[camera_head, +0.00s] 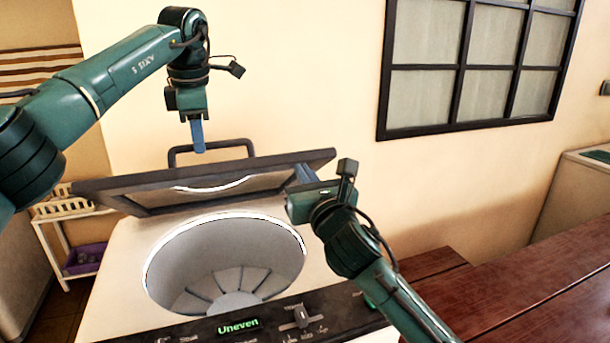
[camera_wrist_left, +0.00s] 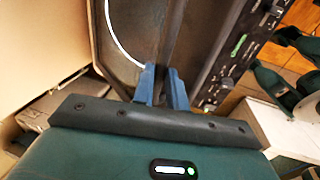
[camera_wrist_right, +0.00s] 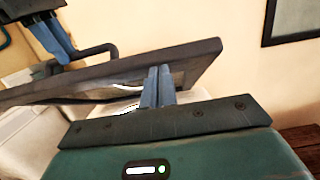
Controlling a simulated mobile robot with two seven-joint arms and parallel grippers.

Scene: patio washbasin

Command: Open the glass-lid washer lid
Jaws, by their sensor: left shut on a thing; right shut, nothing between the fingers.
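The washer (camera_head: 125,265) is a top-loading machine with a round drum opening. Its dark-framed glass lid (camera_head: 110,187) is raised and tilted over the back of the opening, so the drum (camera_head: 215,262) shows below it. The lid's dark loop handle (camera_head: 235,145) stands at its upper edge. My left gripper (camera_head: 198,148) has its blue fingers shut on the handle; the left wrist view shows the fingers (camera_wrist_left: 160,85) around a dark bar. My right gripper (camera_head: 303,173) is shut and empty by the lid's right end. In the right wrist view its fingers (camera_wrist_right: 158,85) overlap the lid (camera_wrist_right: 205,58); contact is unclear.
The control panel (camera_head: 270,322) along the washer's front has a green display reading "Uneven". A reddish wooden table (camera_head: 520,290) stands at right. A white rack (camera_head: 55,225) stands at left. A barred window (camera_head: 480,70) is in the wall behind.

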